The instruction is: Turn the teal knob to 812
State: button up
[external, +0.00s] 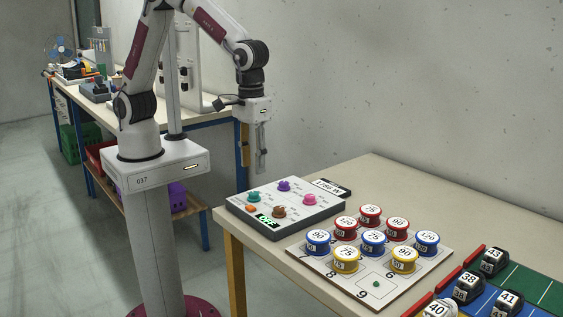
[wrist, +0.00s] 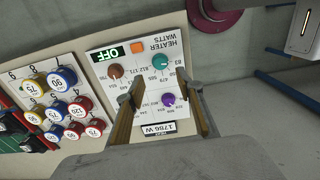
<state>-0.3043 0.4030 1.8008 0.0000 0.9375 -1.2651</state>
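The teal knob (external: 253,197) sits at the left side of a grey-white control panel (external: 231,199) on the near table. In the wrist view the teal knob (wrist: 160,62) shows beyond my fingertips, with small printed numbers around it. I cannot read its exact setting. A small display (wrist: 108,54) reads OFF. My gripper (external: 261,168) hangs above the panel's back left part, fingers pointing down and apart from the knob. In the wrist view my gripper (wrist: 163,90) is open, with nothing between its fingers.
The panel also carries brown (external: 279,211), purple (external: 284,186) and pink (external: 309,198) knobs and an orange button (wrist: 138,47).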

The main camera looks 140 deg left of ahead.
aim_at(254, 193)
jog(key=shift+f, duration=0.1)
dwell(0.3)
jog(key=shift+f, duration=3.8)
grip_shut()
